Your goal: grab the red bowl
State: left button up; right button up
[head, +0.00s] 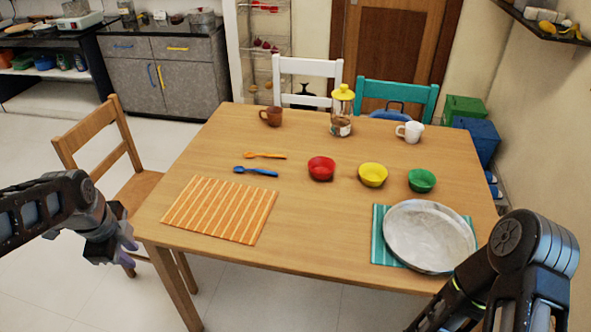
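The red bowl (321,168) sits upright near the middle of the wooden table (300,230), left of the yellow bowl (373,175). My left gripper (125,247) hangs low at the left, off the table's front left corner and well away from the red bowl. Its fingers point down and to the right, and I cannot tell whether they are apart. My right arm comes in at the lower right, over the table's front right corner. Its gripper lies below the picture's edge.
A green bowl (422,180), jar (342,112), brown mug (271,116) and white mug (410,131) stand on the table. An orange spoon (265,155), blue spoon (255,171), striped mat (220,209) and metal plate (428,236) lie there too. The front middle is clear.

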aim_at(320, 167)
jog(key=i+j+z, duration=0.15)
jog(key=i+z, duration=0.15)
jog(key=z, duration=0.2)
jog(key=i+j+z, duration=0.3)
jog(key=z, duration=0.2)
jog(key=i+j+z, duration=0.2)
jog(key=j+z, duration=0.25)
jog(key=l, duration=0.1)
